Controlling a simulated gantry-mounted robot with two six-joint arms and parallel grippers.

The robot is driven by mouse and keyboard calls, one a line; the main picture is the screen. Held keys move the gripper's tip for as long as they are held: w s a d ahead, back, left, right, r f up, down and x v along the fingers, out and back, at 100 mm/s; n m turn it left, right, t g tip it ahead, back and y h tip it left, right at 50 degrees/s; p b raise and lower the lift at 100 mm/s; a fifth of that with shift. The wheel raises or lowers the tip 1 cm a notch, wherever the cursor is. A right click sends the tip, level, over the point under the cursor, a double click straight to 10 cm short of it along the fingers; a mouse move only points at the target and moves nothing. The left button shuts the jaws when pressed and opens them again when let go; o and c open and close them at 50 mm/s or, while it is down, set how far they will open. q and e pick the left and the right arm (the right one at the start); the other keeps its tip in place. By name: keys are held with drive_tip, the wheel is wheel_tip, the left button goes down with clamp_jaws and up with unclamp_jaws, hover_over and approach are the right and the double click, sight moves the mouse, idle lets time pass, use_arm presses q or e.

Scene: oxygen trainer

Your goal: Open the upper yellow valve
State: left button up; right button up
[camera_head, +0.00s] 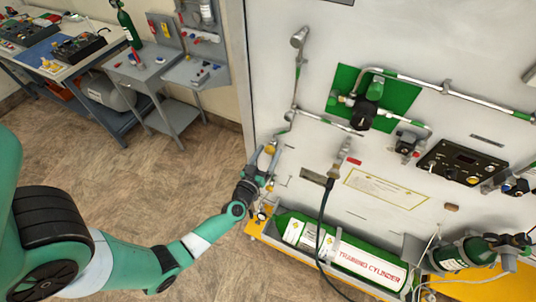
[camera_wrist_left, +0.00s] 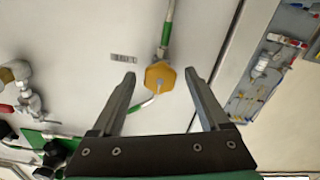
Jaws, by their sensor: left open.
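The upper yellow valve (camera_head: 270,149) is a small yellow knob on a pipe at the left part of the white panel. In the left wrist view it is a faceted yellow knob (camera_wrist_left: 160,76) with a pale stem at its centre. My left gripper (camera_head: 266,158) is open at this valve. In the left wrist view, the open fingertips (camera_wrist_left: 160,78) appear on either side of the knob, with a visible gap on each side. I cannot tell how far the fingertips are from it in depth. My right gripper is not in view.
The panel carries pipes, a green plate (camera_head: 400,95) and a black control box (camera_head: 462,162). A training cylinder (camera_head: 365,264) lies along the panel's foot, with a black hose (camera_head: 322,225) hanging before it. Workbenches (camera_head: 110,60) stand at the back left; the floor (camera_head: 100,170) between is clear.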

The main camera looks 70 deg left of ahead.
use_arm(q)
clamp_jaws()
idle(0.4)
